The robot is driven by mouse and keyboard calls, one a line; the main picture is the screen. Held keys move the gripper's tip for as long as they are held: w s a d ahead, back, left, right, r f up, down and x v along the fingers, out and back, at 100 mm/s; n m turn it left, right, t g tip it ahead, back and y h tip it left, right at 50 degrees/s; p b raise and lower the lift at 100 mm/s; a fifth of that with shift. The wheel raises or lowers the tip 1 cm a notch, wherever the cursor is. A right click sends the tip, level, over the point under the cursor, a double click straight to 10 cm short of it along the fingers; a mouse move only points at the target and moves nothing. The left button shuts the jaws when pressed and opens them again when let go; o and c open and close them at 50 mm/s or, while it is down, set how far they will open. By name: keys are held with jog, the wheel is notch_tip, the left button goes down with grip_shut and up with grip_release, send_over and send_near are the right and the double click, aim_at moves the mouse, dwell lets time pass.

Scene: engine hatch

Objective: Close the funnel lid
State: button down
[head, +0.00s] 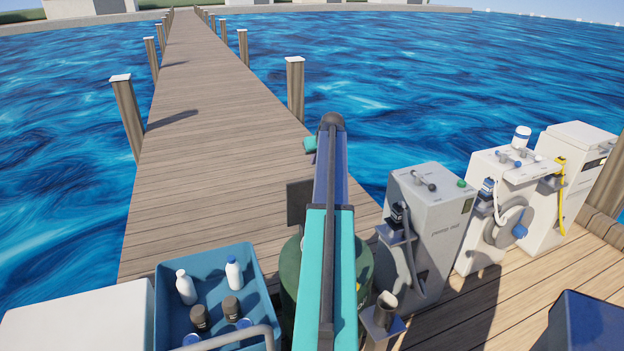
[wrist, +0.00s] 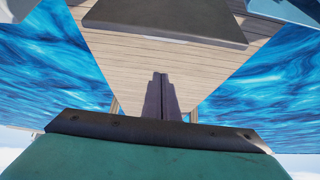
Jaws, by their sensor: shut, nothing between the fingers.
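A dark grey square panel (head: 298,203), which looks like the funnel lid, stands raised at the back of a green drum (head: 291,270). My arm hides its right part and most of the drum's top, so the funnel's mouth does not show. In the wrist view a dark flat slab (wrist: 165,20), likely the same lid, spans the top of the picture. My gripper (wrist: 160,76) is shut and empty. Its fingertips point toward the slab, with planks showing between them. In the head view the fingers are hidden by my arm.
A blue crate (head: 262,262) with several bottles stands left of the drum, beside a white box (head: 80,320). A grey pump-out cabinet (head: 430,225) and more dispensers (head: 495,215) stand right. A small post with a cup (head: 384,315) is close by. The dock ahead is clear.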

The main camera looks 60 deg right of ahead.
jog(key=shift+w+f, duration=0.1)
jog(key=p+x, duration=0.3)
jog(key=x, duration=0.7)
jog(key=shift+s+a+f+p, duration=0.25)
jog(key=shift+s+a+p, duration=0.15)
jog(key=shift+s+a, duration=0.35)
jog(key=shift+s+a+f+p, duration=0.25)
jog(key=shift+s+a+p, duration=0.15)
jog(key=shift+s, duration=0.6)
